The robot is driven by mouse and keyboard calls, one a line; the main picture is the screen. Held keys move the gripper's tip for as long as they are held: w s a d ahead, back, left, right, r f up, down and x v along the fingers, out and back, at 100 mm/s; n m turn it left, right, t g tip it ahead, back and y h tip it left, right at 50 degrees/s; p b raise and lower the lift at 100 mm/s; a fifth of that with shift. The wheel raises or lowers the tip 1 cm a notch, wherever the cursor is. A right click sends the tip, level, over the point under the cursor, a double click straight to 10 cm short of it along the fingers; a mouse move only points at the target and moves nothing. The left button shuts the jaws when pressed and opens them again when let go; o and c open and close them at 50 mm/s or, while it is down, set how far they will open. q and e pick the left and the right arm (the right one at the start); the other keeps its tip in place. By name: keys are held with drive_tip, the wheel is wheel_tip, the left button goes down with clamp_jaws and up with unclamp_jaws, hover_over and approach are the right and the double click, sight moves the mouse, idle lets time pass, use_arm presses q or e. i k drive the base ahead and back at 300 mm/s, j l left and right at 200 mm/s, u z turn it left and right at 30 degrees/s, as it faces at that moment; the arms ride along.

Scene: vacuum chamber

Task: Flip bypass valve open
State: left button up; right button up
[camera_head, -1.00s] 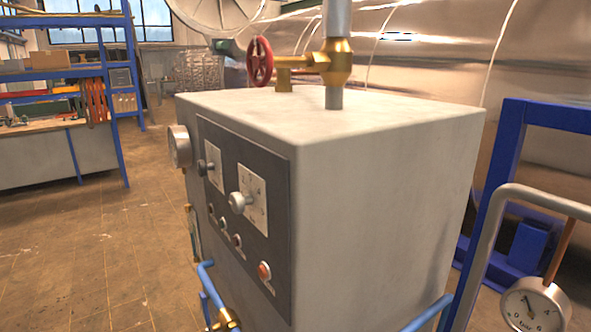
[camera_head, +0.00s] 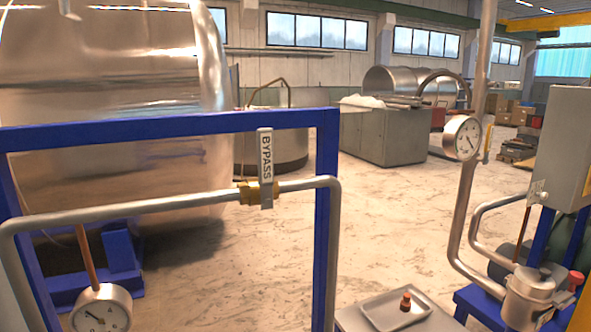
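The bypass valve (camera_head: 259,193) is a brass body on a grey pipe that runs across a blue frame. Its flat handle (camera_head: 265,157), labelled BYPASS, stands upright above the pipe, crosswise to it. Neither of my grippers shows in the head view.
The blue frame (camera_head: 180,127) and bent grey pipe (camera_head: 130,210) stand close in front. A pressure gauge (camera_head: 101,309) is at the lower left, another gauge (camera_head: 461,138) on a pipe at right. A tray (camera_head: 372,308) holds a small object. Open floor lies behind.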

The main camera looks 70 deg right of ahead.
sight(265, 142)
drive_tip(key=z, duration=2.05)
drive_tip(key=k+l, duration=0.1)
drive_tip(key=l, duration=0.5)
drive_tip(key=k+l, duration=0.1)
drive_tip(key=l, duration=0.45)
drive_tip(key=k+l, duration=0.1)
drive_tip(key=l, duration=0.5)
drive_tip(key=k+l, duration=0.1)
drive_tip(key=l, duration=0.5)
